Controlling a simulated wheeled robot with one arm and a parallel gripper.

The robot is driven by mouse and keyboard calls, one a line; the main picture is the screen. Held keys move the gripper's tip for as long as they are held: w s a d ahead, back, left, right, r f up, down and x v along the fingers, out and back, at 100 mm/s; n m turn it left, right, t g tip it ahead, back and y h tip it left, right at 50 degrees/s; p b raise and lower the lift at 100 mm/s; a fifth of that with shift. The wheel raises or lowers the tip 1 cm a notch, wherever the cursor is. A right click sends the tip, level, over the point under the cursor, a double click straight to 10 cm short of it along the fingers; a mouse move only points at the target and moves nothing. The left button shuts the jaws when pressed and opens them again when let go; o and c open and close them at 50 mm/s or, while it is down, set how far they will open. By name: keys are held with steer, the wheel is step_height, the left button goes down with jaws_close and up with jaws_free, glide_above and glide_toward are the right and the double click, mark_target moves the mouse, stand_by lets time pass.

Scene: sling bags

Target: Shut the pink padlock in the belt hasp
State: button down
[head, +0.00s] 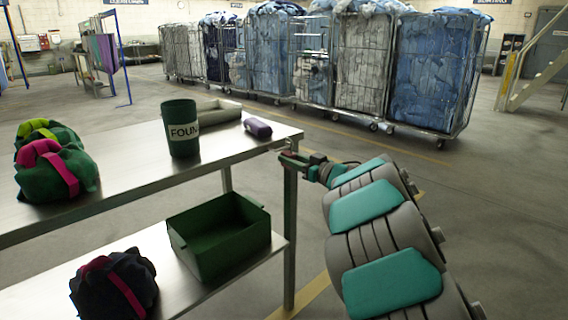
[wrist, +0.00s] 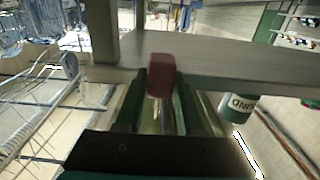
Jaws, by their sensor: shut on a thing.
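My gripper (head: 287,156) is at the right end of the steel table, close to its edge. In the wrist view my gripper (wrist: 162,80) is shut on a small dull pink-red block (wrist: 161,76), which looks like the pink padlock. Its shackle cannot be made out. Green sling bags with a pink belt (head: 62,172) and a lime belt (head: 38,128) sit at the left on the table top. A dark bag with a pink belt (head: 115,286) sits on the lower shelf. No belt hasp can be made out.
A green bin (head: 222,238) is on the lower shelf. Laundry cages (head: 430,75) line the back. The tabletop between bags and cup is clear.

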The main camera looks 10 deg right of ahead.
steer(key=v, duration=0.6)
steer(key=shift+s, duration=0.2)
stand_by(0.8)
steer(key=shift+d, duration=0.15)
